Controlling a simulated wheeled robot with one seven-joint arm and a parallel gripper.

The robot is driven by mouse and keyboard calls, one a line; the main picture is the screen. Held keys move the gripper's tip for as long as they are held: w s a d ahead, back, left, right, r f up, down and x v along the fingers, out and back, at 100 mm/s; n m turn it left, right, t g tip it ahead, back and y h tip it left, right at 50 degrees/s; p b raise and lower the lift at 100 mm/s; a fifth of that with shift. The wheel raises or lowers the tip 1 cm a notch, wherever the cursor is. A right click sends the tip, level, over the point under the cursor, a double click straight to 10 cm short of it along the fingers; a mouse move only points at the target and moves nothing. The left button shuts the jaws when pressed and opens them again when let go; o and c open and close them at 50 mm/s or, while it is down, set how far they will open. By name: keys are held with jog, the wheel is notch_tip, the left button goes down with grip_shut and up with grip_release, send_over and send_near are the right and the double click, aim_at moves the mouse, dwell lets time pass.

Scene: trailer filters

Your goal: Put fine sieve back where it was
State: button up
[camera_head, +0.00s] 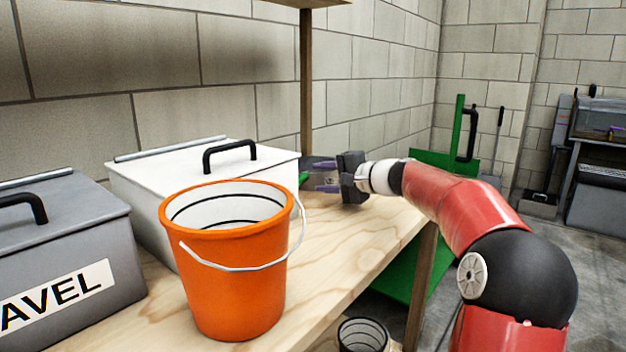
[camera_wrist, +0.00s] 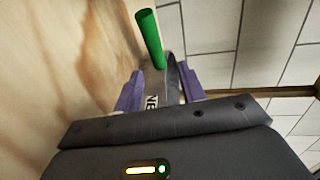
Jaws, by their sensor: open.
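The fine sieve appears to be the dark grey piece with a green handle (camera_wrist: 150,38) at the back of the wooden bench. Part of a label, reading roughly "NE", shows on its grey body in the wrist view. In the head view only a bit of green (camera_head: 303,179) shows, between the white box and my gripper. My gripper (camera_head: 318,177) is open, with its purple fingers pointing left toward it. In the wrist view the gripper (camera_wrist: 160,92) has the grey body between its fingers. I cannot tell whether they touch it.
An orange bucket (camera_head: 235,290) stands at the front of the bench (camera_head: 340,248). Behind it is a white lidded box (camera_head: 140,185), and left of it a grey box (camera_head: 75,245) marked "AVEL". A wooden post (camera_head: 306,80) rises behind. A green panel (camera_head: 458,125) stands past the bench's right edge.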

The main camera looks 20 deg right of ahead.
jog(key=v, duration=0.7)
jog(key=shift+s+d+r, duration=0.1)
jog(key=shift+s+d, duration=0.15)
jog(key=shift+s, duration=0.05)
